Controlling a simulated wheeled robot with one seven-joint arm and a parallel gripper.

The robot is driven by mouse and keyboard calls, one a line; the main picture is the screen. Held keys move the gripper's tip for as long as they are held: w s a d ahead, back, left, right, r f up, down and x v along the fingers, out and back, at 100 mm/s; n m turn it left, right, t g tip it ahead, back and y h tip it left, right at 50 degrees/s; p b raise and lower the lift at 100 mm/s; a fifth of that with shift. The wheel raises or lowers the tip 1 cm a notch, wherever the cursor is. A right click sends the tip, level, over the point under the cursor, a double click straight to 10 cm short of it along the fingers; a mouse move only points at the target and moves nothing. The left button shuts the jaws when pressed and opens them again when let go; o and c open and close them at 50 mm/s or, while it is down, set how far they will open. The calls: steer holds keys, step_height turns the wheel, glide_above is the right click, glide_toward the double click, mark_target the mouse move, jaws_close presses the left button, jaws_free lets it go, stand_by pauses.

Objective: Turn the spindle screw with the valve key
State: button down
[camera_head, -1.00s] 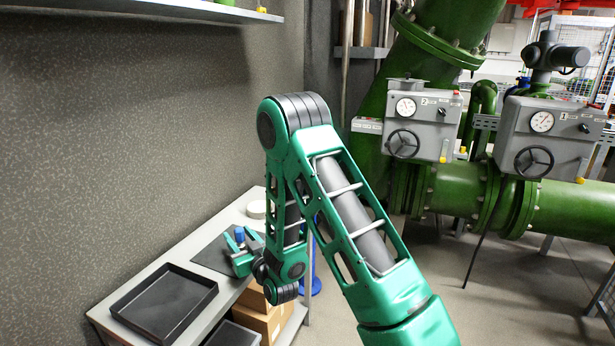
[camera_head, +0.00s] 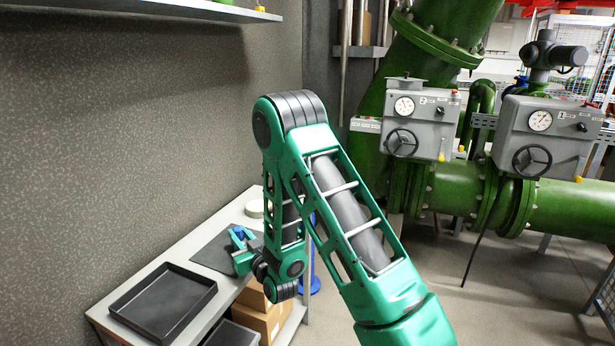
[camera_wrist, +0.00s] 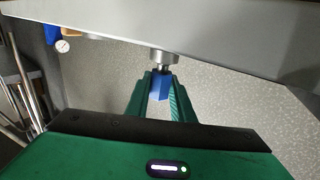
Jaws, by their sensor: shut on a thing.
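My gripper (camera_head: 240,236) is at the bench over the dark mat, its green fingers shut on a small blue piece, which I take to be the valve key (camera_head: 238,231). In the wrist view the fingers (camera_wrist: 161,92) pinch the blue key (camera_wrist: 160,86) from both sides. A round metal part (camera_wrist: 163,58) sits at the key's far end, against or close to a grey slab. The key's full shape is hidden. I cannot make out the spindle screw. Two grey valve boxes, left (camera_head: 421,119) and right (camera_head: 547,135), with dials and handwheels, stand on green pipes at the right.
The bench (camera_head: 247,221) carries a black tray (camera_head: 163,303), a dark mat (camera_head: 213,254) and a white round item (camera_head: 255,208). Cardboard boxes (camera_head: 265,317) stand below. A shelf (camera_head: 190,10) juts from the wall. The floor between bench and pipes is mostly clear.

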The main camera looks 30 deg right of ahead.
steer(key=shift+r, duration=2.55)
